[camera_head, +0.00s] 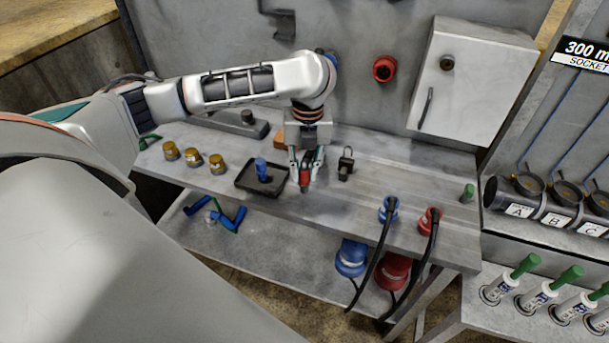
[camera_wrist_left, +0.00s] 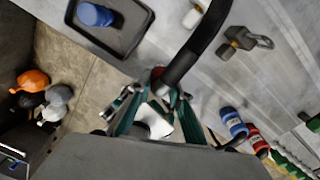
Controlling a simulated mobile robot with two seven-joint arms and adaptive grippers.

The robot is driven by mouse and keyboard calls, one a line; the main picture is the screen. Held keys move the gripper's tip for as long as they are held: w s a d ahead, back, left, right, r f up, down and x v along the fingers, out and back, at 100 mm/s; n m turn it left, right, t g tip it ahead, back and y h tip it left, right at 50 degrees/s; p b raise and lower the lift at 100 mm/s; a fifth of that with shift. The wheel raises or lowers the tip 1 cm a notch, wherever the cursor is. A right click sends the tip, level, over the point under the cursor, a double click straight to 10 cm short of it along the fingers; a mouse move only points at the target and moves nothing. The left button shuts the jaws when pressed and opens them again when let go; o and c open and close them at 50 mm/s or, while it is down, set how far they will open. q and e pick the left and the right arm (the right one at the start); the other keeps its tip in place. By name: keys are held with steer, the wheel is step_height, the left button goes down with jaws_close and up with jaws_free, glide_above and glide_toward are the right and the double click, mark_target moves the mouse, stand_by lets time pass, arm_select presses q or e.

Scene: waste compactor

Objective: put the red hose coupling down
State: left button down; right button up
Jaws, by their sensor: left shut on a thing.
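The red hose coupling (camera_head: 306,181) is between the fingers of my left gripper (camera_head: 306,168), over the front part of the grey bench (camera_head: 240,206), right of the black tray. I cannot tell whether it touches the bench top. In the left wrist view a little red of the coupling (camera_wrist_left: 157,72) shows beyond my left gripper (camera_wrist_left: 152,97), with a thick black piece running up from it. The gripper is shut on the coupling and hides much of it. My right gripper is not in view.
A black tray (camera_head: 242,185) holding a blue piece (camera_head: 261,167) stands left of the gripper. A padlock (camera_head: 346,163) stands close on the right. Blue (camera_head: 388,207) and red (camera_head: 429,219) connectors with black hoses are further right. The bench between padlock and connectors is clear.

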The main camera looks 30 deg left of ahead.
arm_select(q)
steer(key=shift+f, duration=1)
steer(key=shift+f, duration=0.1)
steer(key=c, duration=1.8)
jaws_free()
steer(key=shift+c, duration=0.2)
steer(key=shift+r, duration=0.4)
steer(key=r, duration=1)
steer(key=shift+w+d, duration=0.1)
steer(key=shift+d, duration=0.1)
steer(key=shift+r, duration=0.7)
